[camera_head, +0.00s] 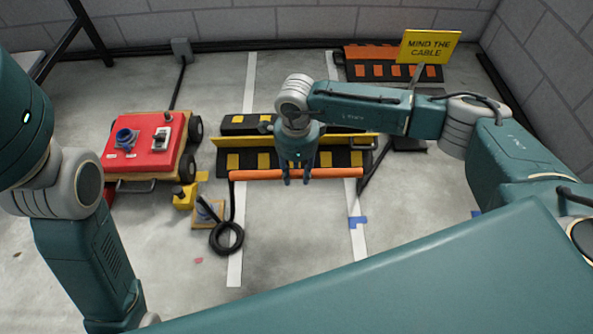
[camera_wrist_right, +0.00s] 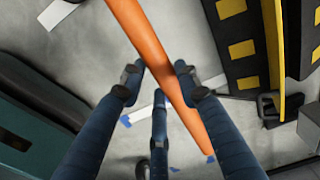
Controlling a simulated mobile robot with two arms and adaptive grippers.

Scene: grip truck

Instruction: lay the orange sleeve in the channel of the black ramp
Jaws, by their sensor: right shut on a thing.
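The orange sleeve (camera_head: 255,175) is a long thin tube lying left to right across the head view, at the near edge of the black ramp (camera_head: 247,162). My right gripper (camera_head: 296,180) is shut on the sleeve near its middle. In the right wrist view the fingers (camera_wrist_right: 160,80) sit on both sides of the sleeve (camera_wrist_right: 156,55), which runs apart from the ramp (camera_wrist_right: 231,30). The ramp has yellow patches and a long yellow flap (camera_head: 235,140) standing along it. My right wrist hides part of the ramp and its channel. My left gripper is out of view.
A red-topped cart (camera_head: 145,133) stands left. A yellow sign (camera_head: 429,46) and an orange-and-black ramp (camera_head: 372,71) are at the back right. Floor in front is clear.

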